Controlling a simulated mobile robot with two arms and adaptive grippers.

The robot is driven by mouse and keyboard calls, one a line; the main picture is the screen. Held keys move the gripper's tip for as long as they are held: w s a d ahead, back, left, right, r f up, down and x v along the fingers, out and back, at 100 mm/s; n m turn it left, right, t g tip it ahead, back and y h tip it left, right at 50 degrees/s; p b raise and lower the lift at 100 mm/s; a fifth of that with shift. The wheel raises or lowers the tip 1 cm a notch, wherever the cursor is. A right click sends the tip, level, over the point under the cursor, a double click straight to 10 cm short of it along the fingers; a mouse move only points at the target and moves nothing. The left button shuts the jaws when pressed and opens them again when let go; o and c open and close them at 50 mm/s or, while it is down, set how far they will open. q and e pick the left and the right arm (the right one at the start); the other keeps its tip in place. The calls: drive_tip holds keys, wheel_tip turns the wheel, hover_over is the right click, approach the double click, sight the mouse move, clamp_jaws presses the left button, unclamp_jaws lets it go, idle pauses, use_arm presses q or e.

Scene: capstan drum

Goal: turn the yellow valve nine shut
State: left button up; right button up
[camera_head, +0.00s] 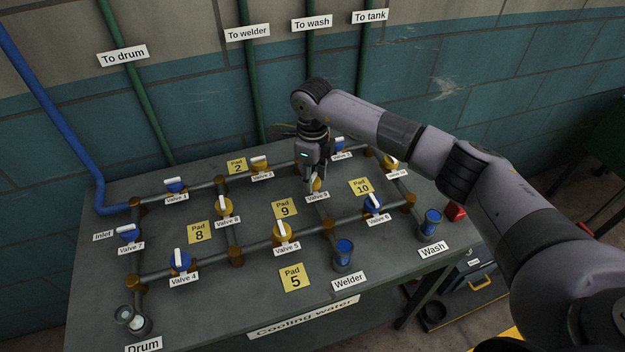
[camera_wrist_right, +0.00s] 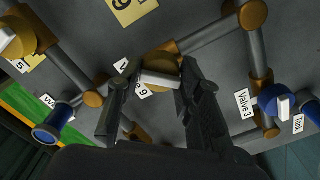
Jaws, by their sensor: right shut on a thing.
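Yellow valve nine (camera_head: 317,186) sits on a short cross pipe in the middle of the pipe grid on the grey bench, below my right gripper (camera_head: 315,176). Its label is partly readable. In the right wrist view the yellow valve body (camera_wrist_right: 162,64) and its white handle (camera_wrist_right: 161,80) lie between the two dark fingers of my right gripper (camera_wrist_right: 158,82). The gripper is shut on the handle, with a finger at each end. The fingers hide part of the valve label and pipe. The handle's exact angle to the pipe is hard to tell. My left gripper is out of view.
Blue valve 3 (camera_head: 341,153) is close behind my right gripper. Welder cup (camera_head: 343,258) and wash cup (camera_head: 431,222) stand nearer the bench's front edge. Pad 9 (camera_head: 285,208) is flat beside the valve.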

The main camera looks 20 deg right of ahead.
sight(313, 177)
drive_tip(key=m+b, duration=0.1)
drive_tip(key=m, duration=0.3)
drive_tip(key=shift+w+m, duration=0.1)
drive_tip(key=shift+m, duration=0.3)
drive_tip(key=shift+r+m+b, duration=0.1)
drive_tip(key=shift+m+b, duration=0.7)
drive_tip(key=shift+m, duration=1.4)
drive_tip(key=o, duration=1.2)
drive_tip(key=shift+r, duration=0.15)
wheel_tip(313, 177, up, 12)
drive_tip(key=shift+f, duration=0.2)
drive_tip(key=shift+f, duration=0.15)
